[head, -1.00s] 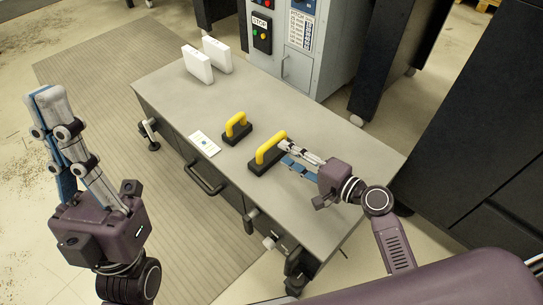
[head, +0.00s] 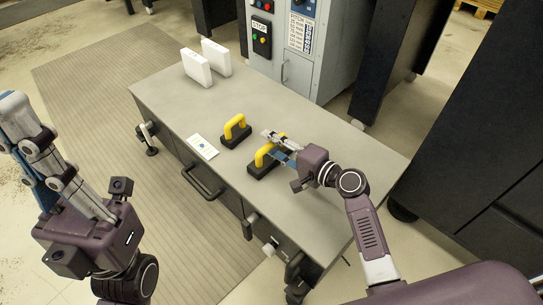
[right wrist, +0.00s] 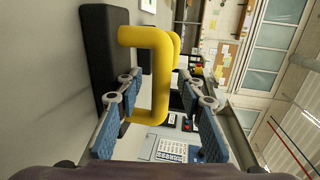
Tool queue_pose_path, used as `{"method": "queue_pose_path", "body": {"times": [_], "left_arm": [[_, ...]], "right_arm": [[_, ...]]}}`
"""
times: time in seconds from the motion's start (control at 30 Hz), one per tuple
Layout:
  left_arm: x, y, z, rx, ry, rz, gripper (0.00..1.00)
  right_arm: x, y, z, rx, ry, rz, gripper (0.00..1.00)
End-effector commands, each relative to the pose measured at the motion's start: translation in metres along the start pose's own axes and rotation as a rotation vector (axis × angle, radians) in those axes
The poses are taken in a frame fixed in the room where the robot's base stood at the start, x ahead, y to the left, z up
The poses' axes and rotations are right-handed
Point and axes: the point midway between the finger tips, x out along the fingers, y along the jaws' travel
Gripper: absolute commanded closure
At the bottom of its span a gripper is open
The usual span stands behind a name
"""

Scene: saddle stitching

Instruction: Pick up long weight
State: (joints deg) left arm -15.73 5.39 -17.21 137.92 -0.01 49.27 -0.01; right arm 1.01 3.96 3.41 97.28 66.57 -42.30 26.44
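The long weight has a dark base (head: 252,171) and a yellow handle (head: 263,155), and lies on the grey table. My right gripper (head: 270,144) is at this handle and partly covers it in the head view. In the right wrist view the handle (right wrist: 160,75) lies between the two spread fingers, with gaps showing at its sides; the dark base (right wrist: 103,55) is beyond the left finger. A shorter weight (head: 236,129) with a yellow handle stands just left of it. My left gripper (head: 18,125) is raised at the left edge, away from the table; its opening is unclear.
The table (head: 310,135) is clear at its right end and behind the weights. A white card (head: 202,147) lies near the front edge. Two white blocks (head: 196,68) stand at the far left end. A grey control cabinet (head: 298,70) stands behind the table.

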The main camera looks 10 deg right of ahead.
Motion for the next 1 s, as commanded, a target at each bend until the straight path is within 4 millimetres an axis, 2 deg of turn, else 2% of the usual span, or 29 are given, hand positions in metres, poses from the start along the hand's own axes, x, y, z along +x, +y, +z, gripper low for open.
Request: {"method": "queue_pose_path", "body": {"times": [0.13,0.43,0.83,0.87,1.0], "left_arm": [[0.0007,0.0001,-0.0003,0.000,0.001,0.000,1.00],[0.0005,0.0001,-0.0002,-0.001,0.000,0.000,1.00],[-0.0009,-0.0001,0.0006,-0.001,-0.007,-0.002,1.00],[-0.0003,-0.0002,0.0006,-0.001,-0.007,-0.002,1.00],[-0.0007,-0.0006,0.0012,0.000,-0.009,-0.004,1.00]], "right_arm": [[-0.0003,-0.0005,0.0002,0.000,0.000,0.000,0.67],[-0.0005,-0.0003,0.0002,0.000,0.000,0.000,1.00],[-0.0007,0.0003,0.0003,0.000,-0.001,0.001,1.00],[-0.0003,-0.0095,-0.0013,-0.002,0.003,-0.017,1.00],[-0.0003,-0.0090,-0.0013,-0.002,0.003,-0.016,1.00]]}}
